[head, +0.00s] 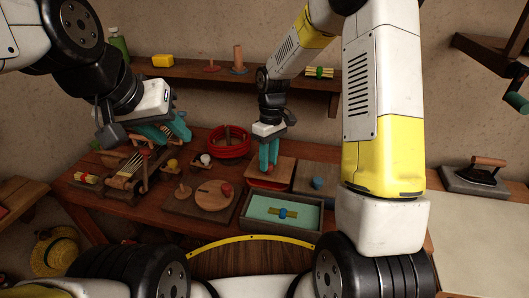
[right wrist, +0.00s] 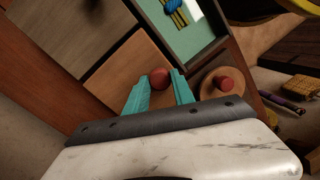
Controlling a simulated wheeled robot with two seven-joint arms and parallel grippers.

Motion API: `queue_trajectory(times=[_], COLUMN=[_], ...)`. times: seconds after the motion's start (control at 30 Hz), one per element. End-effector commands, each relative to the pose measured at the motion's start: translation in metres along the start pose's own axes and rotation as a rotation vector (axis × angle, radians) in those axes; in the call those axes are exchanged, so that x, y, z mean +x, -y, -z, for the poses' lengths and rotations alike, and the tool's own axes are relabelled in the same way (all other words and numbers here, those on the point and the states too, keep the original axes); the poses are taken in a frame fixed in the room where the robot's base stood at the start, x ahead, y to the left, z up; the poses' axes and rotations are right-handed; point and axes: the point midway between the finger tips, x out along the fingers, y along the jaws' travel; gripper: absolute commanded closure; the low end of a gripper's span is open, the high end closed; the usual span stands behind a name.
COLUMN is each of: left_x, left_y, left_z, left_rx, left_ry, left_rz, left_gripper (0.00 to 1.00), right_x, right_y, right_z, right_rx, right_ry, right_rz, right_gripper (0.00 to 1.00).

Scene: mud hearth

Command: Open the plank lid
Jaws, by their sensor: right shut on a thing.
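The plank lid (head: 286,170) is a brown wooden panel on the compartmented box, and it shows in the right wrist view (right wrist: 122,68). It has a round red knob (right wrist: 159,77). A red strip shows along its near edge in the head view; I cannot tell whether the lid is raised. My right gripper (head: 269,155) points down at the lid, its teal fingers shut on the knob from both sides. My left gripper (head: 164,133) is away to the left above a wooden rack, its teal fingers apart and empty.
A grey lid with a blue knob (head: 318,183) lies right of the plank lid. A green-lined open compartment (head: 255,213) holds a blue and yellow bundle. A round board with a red knob (head: 213,196), a red coil (head: 230,152) and a white cup (head: 205,160) stand left.

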Motion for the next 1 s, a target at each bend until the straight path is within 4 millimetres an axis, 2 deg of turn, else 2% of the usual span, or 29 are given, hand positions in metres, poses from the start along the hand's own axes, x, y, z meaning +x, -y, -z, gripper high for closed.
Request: queue_trajectory(times=[0.2,0.47,0.7,1.0], left_x=[0.0,0.0,0.0,0.0], left_y=[0.0,0.0,0.0,0.0], left_z=[0.0,0.0,0.0,0.0], left_rx=[0.0,0.0,0.0,0.0], left_ry=[0.0,0.0,0.0,0.0], left_rz=[0.0,0.0,0.0,0.0], left_gripper=[0.64,0.64,0.64,0.64], right_x=[-0.021,-0.039,-0.049,-0.051], right_y=[-0.013,-0.027,-0.036,-0.04], right_z=[0.007,0.013,0.017,0.019], right_rx=[0.003,0.001,0.001,0.003], right_ry=[0.069,0.143,0.138,0.135], right_rz=[0.151,0.302,0.29,0.286], right_gripper=[1.0,1.0,1.0,1.0])
